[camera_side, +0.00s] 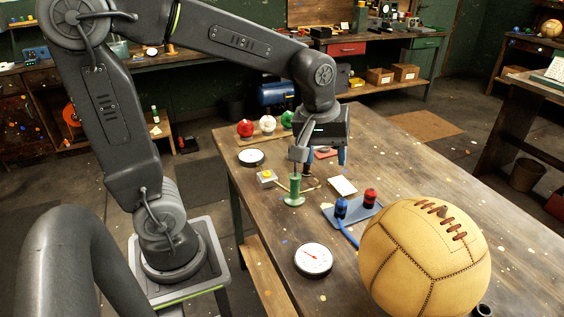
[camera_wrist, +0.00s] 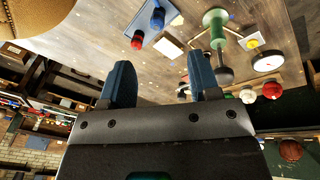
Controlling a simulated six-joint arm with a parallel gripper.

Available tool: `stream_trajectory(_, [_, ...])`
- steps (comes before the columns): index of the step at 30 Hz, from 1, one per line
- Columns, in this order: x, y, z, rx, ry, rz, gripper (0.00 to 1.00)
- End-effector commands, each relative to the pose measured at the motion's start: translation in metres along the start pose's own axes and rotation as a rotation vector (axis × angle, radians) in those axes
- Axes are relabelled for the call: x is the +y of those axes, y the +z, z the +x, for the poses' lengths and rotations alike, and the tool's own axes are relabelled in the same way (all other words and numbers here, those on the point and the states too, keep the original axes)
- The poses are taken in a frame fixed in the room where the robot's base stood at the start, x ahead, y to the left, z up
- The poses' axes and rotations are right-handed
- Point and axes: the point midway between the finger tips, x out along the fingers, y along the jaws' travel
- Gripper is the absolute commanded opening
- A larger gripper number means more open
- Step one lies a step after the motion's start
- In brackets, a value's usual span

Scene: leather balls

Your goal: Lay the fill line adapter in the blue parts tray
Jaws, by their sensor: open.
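My gripper (camera_side: 325,160) is open, its two blue fingers apart, above the far part of the wooden table. In the wrist view, nothing is between the fingertips (camera_wrist: 160,62). A slate-blue tray (camera_side: 331,214) lies on the table, nearer the side camera than my gripper; a blue fitting (camera_side: 341,207) and a red fitting (camera_side: 370,197) stand on it. It also shows upper left in the wrist view (camera_wrist: 143,34). A green flanged piece (camera_side: 294,190) stands upright left of the tray. I cannot tell which piece is the adapter.
A large tan laced ball (camera_side: 425,255) fills the front right of the table. A white gauge (camera_side: 313,260) lies in front, another gauge (camera_side: 251,157) at back left. Red, white and green small balls (camera_side: 267,124) line the back. A pale card (camera_side: 342,186) lies behind the tray.

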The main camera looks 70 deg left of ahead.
Motion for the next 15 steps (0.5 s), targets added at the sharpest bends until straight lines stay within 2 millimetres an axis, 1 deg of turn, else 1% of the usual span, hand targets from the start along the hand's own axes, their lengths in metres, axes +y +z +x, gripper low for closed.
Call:
stream_trajectory(1, [-0.01,0.013,-0.015,0.031,0.033,0.111,0.56])
stream_trajectory(3, [-0.023,0.029,-0.028,0.07,0.066,0.276,0.56])
stream_trajectory(6, [-0.041,0.051,-0.041,0.131,0.101,0.495,0.56])
stream_trajectory(10, [-0.059,0.07,-0.048,0.199,0.126,0.712,0.56])
stream_trajectory(12, [-0.065,0.077,-0.05,0.225,0.131,0.79,0.56])
stream_trajectory(15, [-0.07,0.083,-0.05,0.246,0.134,0.856,0.56])
